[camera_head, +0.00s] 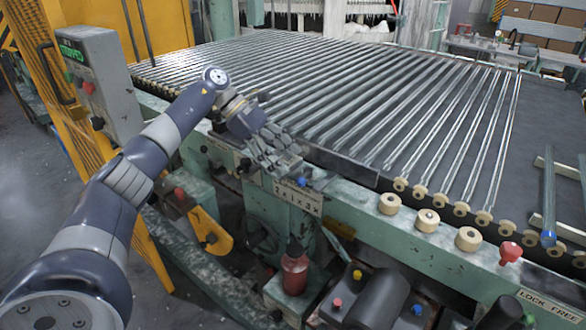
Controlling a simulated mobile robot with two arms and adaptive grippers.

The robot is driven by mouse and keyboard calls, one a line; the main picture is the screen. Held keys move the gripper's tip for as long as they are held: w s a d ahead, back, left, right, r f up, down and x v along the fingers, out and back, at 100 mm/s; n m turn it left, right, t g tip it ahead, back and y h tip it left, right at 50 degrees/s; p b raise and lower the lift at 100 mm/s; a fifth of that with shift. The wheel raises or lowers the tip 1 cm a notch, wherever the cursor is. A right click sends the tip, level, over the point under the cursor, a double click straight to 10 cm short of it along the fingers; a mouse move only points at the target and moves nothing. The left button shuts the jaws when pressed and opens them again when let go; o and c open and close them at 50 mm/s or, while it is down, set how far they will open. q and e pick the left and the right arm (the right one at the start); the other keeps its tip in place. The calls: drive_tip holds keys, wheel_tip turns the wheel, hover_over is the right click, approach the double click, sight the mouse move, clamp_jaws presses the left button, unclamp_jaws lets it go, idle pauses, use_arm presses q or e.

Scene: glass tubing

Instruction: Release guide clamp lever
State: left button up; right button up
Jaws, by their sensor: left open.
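A red-knobbed lever (509,252) stands on the green front rail at the right. A plate reading LOCK FREE (552,306) is fixed to the rail below and right of it. I cannot tell for sure that this is the guide clamp lever. My left gripper (280,155) is open and empty, over the rail's edge in the middle of the view, well left of the red knob. A small blue knob (303,182) is close by its fingertips, above another label plate (297,197). My right gripper is not in view.
Rows of glass tubes (400,100) lie across the conveyor behind the rail. Several cream rollers (428,220) line the rail between my left gripper and the red knob. A blue-ended tube (548,200) lies at the right. A control box (95,85) stands at the left.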

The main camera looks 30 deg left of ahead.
use_arm(q)
drive_tip(key=v, duration=0.7)
drive_tip(key=shift+r, duration=0.15)
drive_tip(key=shift+s+a, duration=0.1)
drive_tip(key=shift+a, duration=0.05)
